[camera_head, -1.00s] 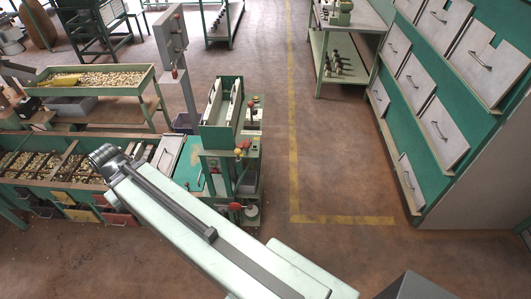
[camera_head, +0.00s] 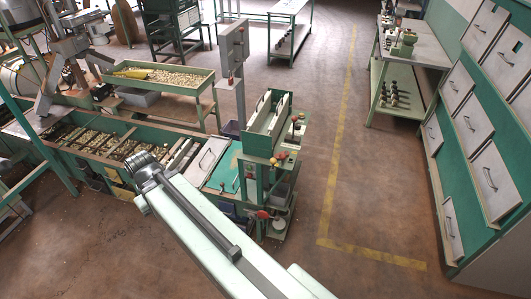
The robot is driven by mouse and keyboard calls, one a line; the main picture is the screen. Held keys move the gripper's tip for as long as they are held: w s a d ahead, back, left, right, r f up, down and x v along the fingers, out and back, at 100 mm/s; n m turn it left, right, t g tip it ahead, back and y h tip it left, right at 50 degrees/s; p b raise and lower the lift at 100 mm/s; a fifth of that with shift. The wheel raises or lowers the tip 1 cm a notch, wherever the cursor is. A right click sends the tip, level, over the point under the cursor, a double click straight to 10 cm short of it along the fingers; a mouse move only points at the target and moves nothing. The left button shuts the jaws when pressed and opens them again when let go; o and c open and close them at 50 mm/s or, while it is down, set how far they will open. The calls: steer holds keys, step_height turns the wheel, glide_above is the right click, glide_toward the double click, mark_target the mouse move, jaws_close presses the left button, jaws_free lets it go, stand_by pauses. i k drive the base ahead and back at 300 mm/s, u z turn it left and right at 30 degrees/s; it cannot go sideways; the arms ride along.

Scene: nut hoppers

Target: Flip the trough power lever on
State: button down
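A grey control box (camera_head: 234,42) stands on a grey post behind the green machinery, left of the picture's middle. A small lever with a red tip (camera_head: 231,79) hangs low on its front; its exact setting is too small to tell. A long green trough (camera_head: 110,150) with compartments of nuts lies at the left. My arm reaches up from the bottom over the trough's front edge, well short of the box in the picture. I see no gripper fingers.
A raised green tray of nuts (camera_head: 206,84) stands behind the trough. A wall of hopper doors (camera_head: 490,172) fills the right side, with a bench (camera_head: 415,59) behind it. Open brown floor (camera_head: 345,150) with a yellow line lies between.

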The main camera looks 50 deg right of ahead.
mark_target(281, 155)
steer(key=u, duration=0.15)
steer(key=i, duration=1)
